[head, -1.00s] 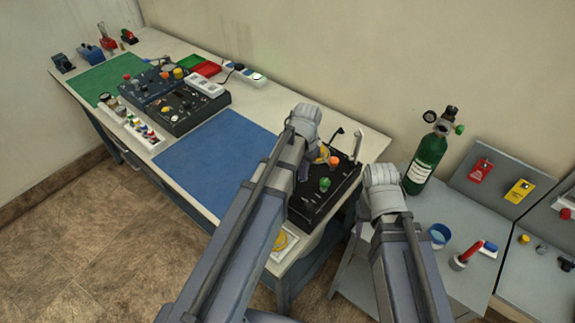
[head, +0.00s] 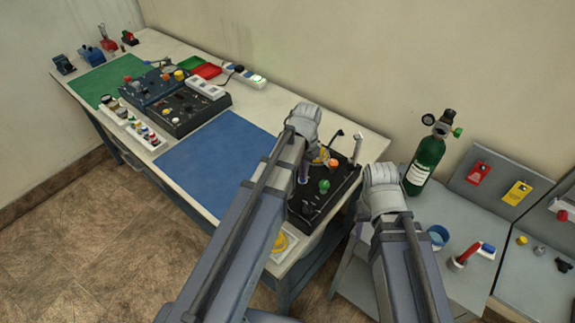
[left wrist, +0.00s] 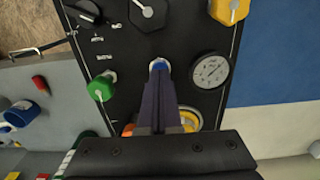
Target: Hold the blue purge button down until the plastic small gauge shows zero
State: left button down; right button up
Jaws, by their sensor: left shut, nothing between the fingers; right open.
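The black trainer panel (head: 340,196) sits at the right end of the bench. In the left wrist view, the blue purge button (left wrist: 159,63) shows as a small blue rim around the tips of my left gripper (left wrist: 158,70). The fingers are shut and empty, and their tips appear to be at the button; how far it is pressed cannot be told. The small round white-faced gauge (left wrist: 210,70) is just right of the fingers; its needle is too small to read surely. My right gripper (head: 381,178) is apart from the panel, at its right; its fingers are hidden.
A green knob (left wrist: 101,87) is left of the fingers, a yellow knob (left wrist: 229,10) at the upper right. An orange knob (head: 333,162) stands on the panel. A green cylinder (head: 426,160) stands on the grey side table. The blue mat (head: 215,160) is clear.

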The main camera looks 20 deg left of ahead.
pick_arm(q)
jog(key=shift+r+p, duration=2.6)
jog(key=shift+r, duration=0.3)
jog(key=s+d+f+y+b, duration=0.1)
jog(key=s+d+f+b, duration=0.1)
jog(key=s+d, duration=0.8)
jog(key=s, duration=0.4)
jog(key=shift+s+d+f+b, duration=0.2)
jog(key=shift+d+f+b, duration=0.05)
jog(key=shift+f+b, duration=0.1)
jog(key=shift+a, duration=0.1)
